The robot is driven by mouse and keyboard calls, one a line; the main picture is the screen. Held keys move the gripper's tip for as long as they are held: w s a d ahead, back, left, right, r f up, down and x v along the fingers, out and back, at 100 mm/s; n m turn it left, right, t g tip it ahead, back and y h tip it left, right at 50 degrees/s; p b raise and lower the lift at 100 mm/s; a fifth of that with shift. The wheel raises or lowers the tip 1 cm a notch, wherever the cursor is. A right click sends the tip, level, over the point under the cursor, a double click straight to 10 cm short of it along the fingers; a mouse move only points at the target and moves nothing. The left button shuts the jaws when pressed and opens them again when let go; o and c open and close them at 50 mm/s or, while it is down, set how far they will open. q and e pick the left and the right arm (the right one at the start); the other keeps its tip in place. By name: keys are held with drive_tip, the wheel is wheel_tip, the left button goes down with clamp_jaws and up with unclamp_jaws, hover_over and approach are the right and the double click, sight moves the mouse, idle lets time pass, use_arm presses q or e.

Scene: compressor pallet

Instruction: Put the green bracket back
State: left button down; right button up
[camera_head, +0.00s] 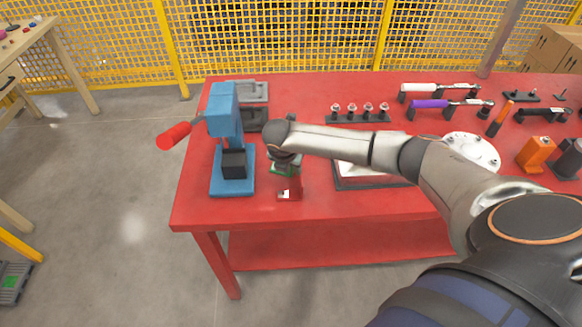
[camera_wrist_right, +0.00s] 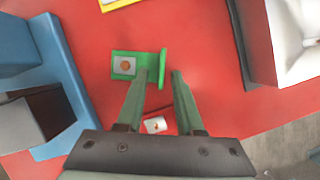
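The green bracket (camera_wrist_right: 123,65) lies on the red table in the right wrist view. It has a flat base with a pale square and a brown round spot, and an upright green plate. My right gripper (camera_wrist_right: 161,74) is open, with one finger on each side of that plate; I cannot tell whether they touch it. In the head view, only part of the green bracket (camera_head: 281,170) shows below my right wrist, which hides the rest. My left gripper is in neither view.
A blue press (camera_head: 226,112) with a red handle stands close left of the bracket. A small red-and-white piece (camera_head: 287,195) lies at the front. A dark-framed tray (camera_head: 343,184) is to the right. Tools and fixtures fill the right side; the front strip is mostly clear.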

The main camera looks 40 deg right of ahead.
drive_tip(key=p+v, duration=0.1)
drive_tip(key=v, duration=1.1)
drive_tip(key=s+a+f+m+y, duration=0.1)
drive_tip(key=a+f, duration=0.2)
drive_tip(key=a, duration=0.1)
drive_tip(key=s+a+f+m+t+y, duration=0.1)
drive_tip(key=a+f, duration=0.2)
drive_tip(key=s+a+f+m+y, duration=0.1)
drive_tip(key=a+f+m+y, duration=0.1)
drive_tip(key=a+f, duration=0.1)
drive_tip(key=shift+a+f, duration=0.25)
drive_tip(key=shift+a, duration=0.6)
drive_tip(key=s+a+f+m+t+y, duration=0.4)
drive_tip(key=s+a+f+m, duration=0.3)
drive_tip(key=s+m, duration=0.3)
drive_tip(key=s+d+f+m+t+h, duration=0.1)
drive_tip(key=s+d+f+m+h, duration=0.1)
drive_tip(key=s+d+m, duration=0.3)
drive_tip(key=s+m, duration=0.3)
drive_tip(key=m, duration=0.1)
drive_tip(key=shift+d+f+t, duration=0.15)
drive_tip(key=shift+d+t, duration=0.15)
drive_tip(key=shift+t, duration=0.1)
